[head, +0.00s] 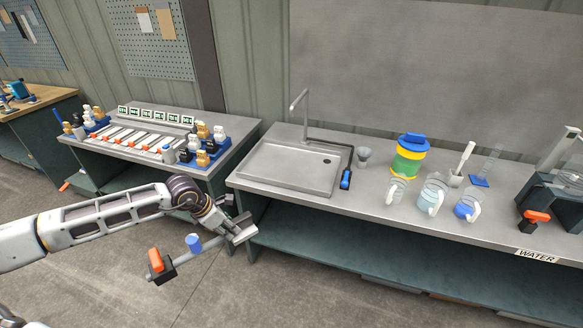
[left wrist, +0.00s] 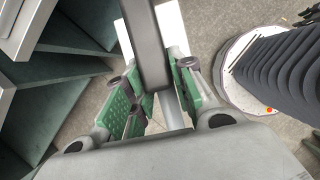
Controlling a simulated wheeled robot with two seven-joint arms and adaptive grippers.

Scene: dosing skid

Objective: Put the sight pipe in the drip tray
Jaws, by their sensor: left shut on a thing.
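My left gripper (head: 236,228) is shut on the sight pipe (head: 182,257), a grey pipe with a blue piece on it and a black valve with an orange handle at its lower left end. It holds the pipe above the floor, in front of the gap between the two benches. In the left wrist view, a grey bar (left wrist: 148,45) lies between the green-padded fingers (left wrist: 158,100); the rest of the pipe is hidden there. I cannot pick out a separate drip tray; a shallow steel basin (head: 272,172) is set in the right bench. My right gripper is out of view.
On the steel bench (head: 370,205) stand a tap (head: 304,112), a yellow-green container (head: 408,158), several jugs and a machine with an orange handle (head: 535,220). The floor in front is clear.

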